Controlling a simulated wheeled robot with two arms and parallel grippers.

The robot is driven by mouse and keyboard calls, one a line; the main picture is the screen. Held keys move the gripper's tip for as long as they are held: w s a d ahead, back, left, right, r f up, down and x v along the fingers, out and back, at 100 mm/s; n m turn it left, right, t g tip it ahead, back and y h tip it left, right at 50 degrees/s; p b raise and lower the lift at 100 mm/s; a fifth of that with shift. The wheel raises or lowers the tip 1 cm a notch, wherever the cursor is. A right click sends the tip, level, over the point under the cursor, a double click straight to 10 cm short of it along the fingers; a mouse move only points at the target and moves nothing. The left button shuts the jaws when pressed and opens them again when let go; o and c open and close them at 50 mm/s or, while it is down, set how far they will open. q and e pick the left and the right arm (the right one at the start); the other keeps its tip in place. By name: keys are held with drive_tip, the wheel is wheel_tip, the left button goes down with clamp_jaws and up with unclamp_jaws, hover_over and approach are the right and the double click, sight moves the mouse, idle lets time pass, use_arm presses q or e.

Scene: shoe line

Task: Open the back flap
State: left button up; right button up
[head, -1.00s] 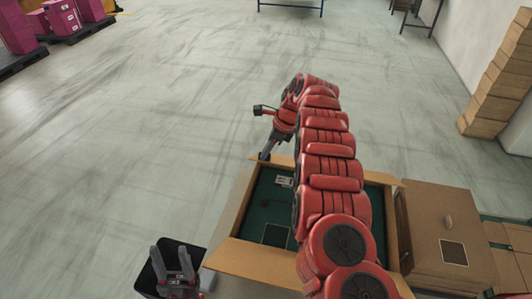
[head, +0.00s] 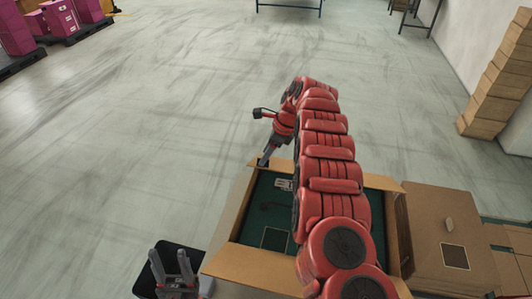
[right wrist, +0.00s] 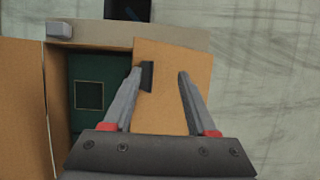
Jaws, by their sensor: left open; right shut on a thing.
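An open brown cardboard box (head: 231,213) with a dark green inside stands at the lower middle of the head view. Its near flap (head: 255,270) is folded outward. My right arm reaches over the box and hides much of it. My right gripper (head: 264,162) is at its far left edge, by the back flap (head: 283,165). In the right wrist view my right gripper (right wrist: 165,80) is over a tan flap (right wrist: 165,108), shut on it; the exact grip is hard to see. My left gripper (head: 172,262) is open and empty, left of the box.
A black bin (head: 205,284) is below my left gripper. A closed carton (head: 425,225) stands close to the box's right side. Stacked cartons (head: 495,85) line the right wall. The floor (head: 150,130) beyond and left of the box is clear.

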drive_tip(key=shift+d, duration=0.15)
idle(0.4)
drive_tip(key=b+v, duration=0.2)
drive_tip(key=v, duration=1.5)
drive_tip(key=shift+r, duration=0.3)
drive_tip(key=shift+f, duration=0.1)
